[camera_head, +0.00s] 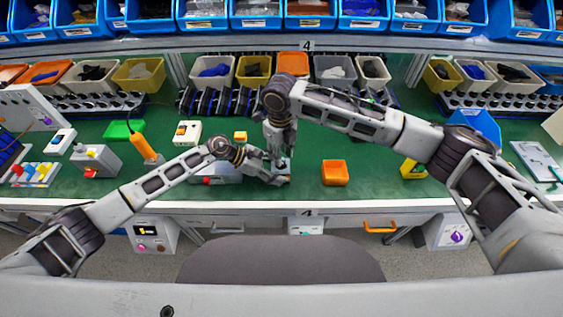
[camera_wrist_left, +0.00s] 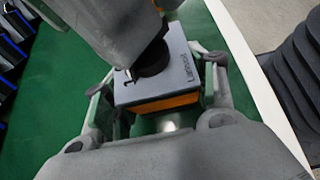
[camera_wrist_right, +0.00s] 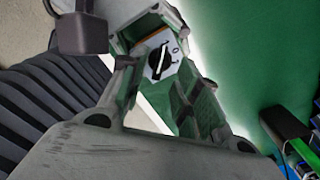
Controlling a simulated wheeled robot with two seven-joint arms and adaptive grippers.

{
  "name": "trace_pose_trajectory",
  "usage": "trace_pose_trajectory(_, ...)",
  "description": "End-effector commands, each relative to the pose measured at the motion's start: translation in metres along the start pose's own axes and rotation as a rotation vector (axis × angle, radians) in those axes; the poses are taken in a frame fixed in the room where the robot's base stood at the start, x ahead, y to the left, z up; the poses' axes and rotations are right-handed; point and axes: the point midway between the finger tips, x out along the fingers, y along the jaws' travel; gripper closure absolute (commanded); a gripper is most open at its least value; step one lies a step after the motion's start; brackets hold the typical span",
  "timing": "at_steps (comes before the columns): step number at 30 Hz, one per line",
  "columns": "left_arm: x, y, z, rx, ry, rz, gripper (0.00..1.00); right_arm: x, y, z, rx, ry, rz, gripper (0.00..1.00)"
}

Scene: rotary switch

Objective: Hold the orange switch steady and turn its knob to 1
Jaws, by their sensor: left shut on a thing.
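The orange switch has a light grey top and a black knob. The left wrist view shows its orange side (camera_wrist_left: 165,103), grey top (camera_wrist_left: 180,75) and knob (camera_wrist_left: 152,58). My left gripper (camera_head: 275,175) is shut on its body at the table's front part, one finger on each side. My right gripper (camera_head: 279,157) is above the switch, pointing down. The right wrist view shows its fingers apart, with the knob (camera_wrist_right: 159,62) between and beyond them; whether they touch it is unclear. The knob has a white pointer line, and small marks show beside it. In the head view the grippers mostly hide the switch.
An orange box (camera_head: 335,173) stands to the right on the green table (camera_head: 310,140). A grey box (camera_head: 222,174) is partly under that arm. Bins and racks line the back. The front edge is close.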

Motion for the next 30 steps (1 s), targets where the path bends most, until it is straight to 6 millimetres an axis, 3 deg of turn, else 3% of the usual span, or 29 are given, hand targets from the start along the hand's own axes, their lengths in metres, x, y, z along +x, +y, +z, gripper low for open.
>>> trace_pose_trajectory(12, 0.000, 0.000, -0.001, -0.001, 0.001, -0.001, 0.68, -0.019, 0.000, 0.000, 0.001, 0.000, 0.000, 0.68)
trace_pose_trajectory(21, 0.000, 0.000, -0.001, -0.001, 0.001, -0.001, 0.68, -0.021, 0.000, 0.000, 0.001, 0.000, 0.000, 0.68)
trace_pose_trajectory(22, 0.000, 0.000, -0.001, -0.001, 0.001, -0.001, 0.42, -0.021, 0.000, 0.000, 0.001, 0.000, 0.000, 0.68)
trace_pose_trajectory(27, 0.000, 0.000, -0.001, -0.001, 0.001, -0.001, 0.20, -0.021, 0.000, 0.000, 0.001, 0.000, 0.000, 0.68)
trace_pose_trajectory(30, 0.000, 0.000, -0.001, 0.000, 0.001, 0.000, 0.18, -0.021, 0.000, 0.000, 0.001, 0.000, 0.000, 0.68)
